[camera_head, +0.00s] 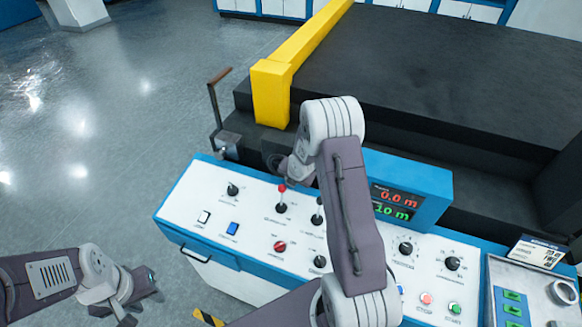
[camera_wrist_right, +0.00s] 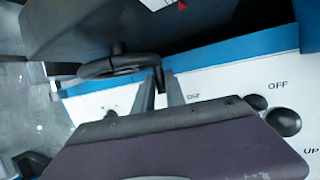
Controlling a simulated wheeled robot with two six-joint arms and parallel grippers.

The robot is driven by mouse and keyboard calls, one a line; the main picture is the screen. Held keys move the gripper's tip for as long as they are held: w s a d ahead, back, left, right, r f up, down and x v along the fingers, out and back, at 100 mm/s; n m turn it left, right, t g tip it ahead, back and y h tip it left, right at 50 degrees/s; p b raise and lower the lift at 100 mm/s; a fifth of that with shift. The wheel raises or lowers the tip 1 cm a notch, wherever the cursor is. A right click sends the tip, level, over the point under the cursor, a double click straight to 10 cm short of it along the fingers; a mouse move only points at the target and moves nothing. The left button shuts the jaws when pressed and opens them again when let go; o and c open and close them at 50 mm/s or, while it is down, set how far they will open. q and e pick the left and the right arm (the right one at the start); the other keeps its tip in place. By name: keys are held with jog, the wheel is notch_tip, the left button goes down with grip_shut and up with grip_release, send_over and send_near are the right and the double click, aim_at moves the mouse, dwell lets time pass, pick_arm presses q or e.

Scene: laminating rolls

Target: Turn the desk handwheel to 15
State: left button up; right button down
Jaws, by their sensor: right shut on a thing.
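The desk handwheel (camera_wrist_right: 112,66) is a dark ring with a short handle, in the right wrist view at the back edge of the white and blue desk. My right gripper (camera_wrist_right: 163,84) is shut on the handwheel's handle. In the head view my right arm reaches over the desk and hides much of the wheel and gripper. The wheel's scale and reading are not visible. My left gripper (camera_head: 150,284) is low at the left, off the desk and away from the wheel; its finger opening is unclear.
The desk (camera_head: 190,190) carries several knobs, levers and buttons. A display (camera_head: 396,198) reads 0.0 m in red and 10 m in green. A crank with a brown handle (camera_head: 220,75) and a yellow guard (camera_head: 271,92) stand behind. Open floor lies left.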

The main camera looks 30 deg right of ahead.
jog(key=shift+s+d+t, duration=0.1)
jog(key=shift+t, duration=0.2)
jog(key=shift+f+y, duration=0.25)
jog(key=shift+y, duration=0.15)
jog(key=shift+f+m+t+y+b, duration=0.3)
jog(key=shift+f+t, duration=0.05)
jog(key=shift+t, duration=0.25)
pick_arm(q)
jog(key=shift+r, duration=0.15)
jog(key=shift+d, duration=0.1)
pick_arm(e)
jog(key=c, duration=1.4)
grip_release()
pick_arm(q)
jog(key=shift+b, duration=0.3)
pick_arm(e)
jog(key=shift+t, duration=0.3)
